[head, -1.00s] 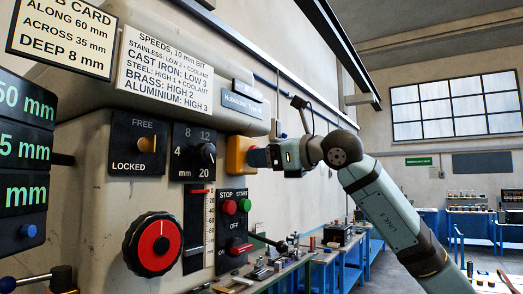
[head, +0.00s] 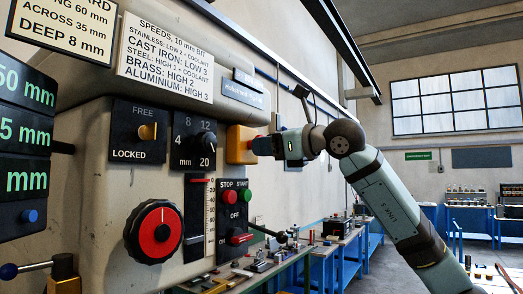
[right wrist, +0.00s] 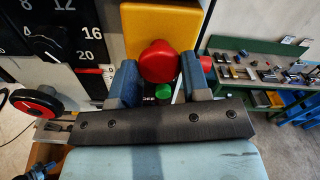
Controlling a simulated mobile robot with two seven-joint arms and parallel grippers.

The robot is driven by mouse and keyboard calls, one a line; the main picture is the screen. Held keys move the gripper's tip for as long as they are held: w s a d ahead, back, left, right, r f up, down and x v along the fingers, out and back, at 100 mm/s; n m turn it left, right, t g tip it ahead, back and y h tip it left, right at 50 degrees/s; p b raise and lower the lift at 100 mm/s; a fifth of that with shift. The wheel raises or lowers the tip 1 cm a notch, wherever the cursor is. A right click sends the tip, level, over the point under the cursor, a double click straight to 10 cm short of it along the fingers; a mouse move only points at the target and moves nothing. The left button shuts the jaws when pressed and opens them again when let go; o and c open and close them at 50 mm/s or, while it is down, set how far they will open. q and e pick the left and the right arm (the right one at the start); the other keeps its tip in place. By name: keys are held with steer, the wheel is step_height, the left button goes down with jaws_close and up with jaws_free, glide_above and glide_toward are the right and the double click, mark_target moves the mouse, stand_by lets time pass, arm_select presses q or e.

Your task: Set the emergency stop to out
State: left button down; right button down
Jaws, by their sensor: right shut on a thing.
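The emergency stop is a red mushroom button (right wrist: 158,62) on a yellow box (head: 236,144) at the right edge of the machine's front. In the right wrist view the yellow box (right wrist: 160,25) is at the top, with the button in front of it. My right gripper (head: 256,146) reaches the button from the right. Its two blue fingers (right wrist: 158,76) stand on either side of the red button and are shut on it. In the head view the fingers mostly hide the button. My left gripper is not in view.
Left of the box are a speed dial (head: 207,141), a FREE/LOCKED switch (head: 147,131) and a red and black handwheel (head: 153,232). A stop/start panel (head: 236,212) sits just below the box. A bench (right wrist: 255,58) with small parts stands to the right.

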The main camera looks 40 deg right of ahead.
steer(key=c, duration=1)
jaws_free()
steer(key=o, duration=0.4)
steer(key=shift+s, duration=0.15)
steer(key=shift+s+d, duration=0.1)
steer(key=b+v, duration=0.3)
steer(key=v, duration=1.1)
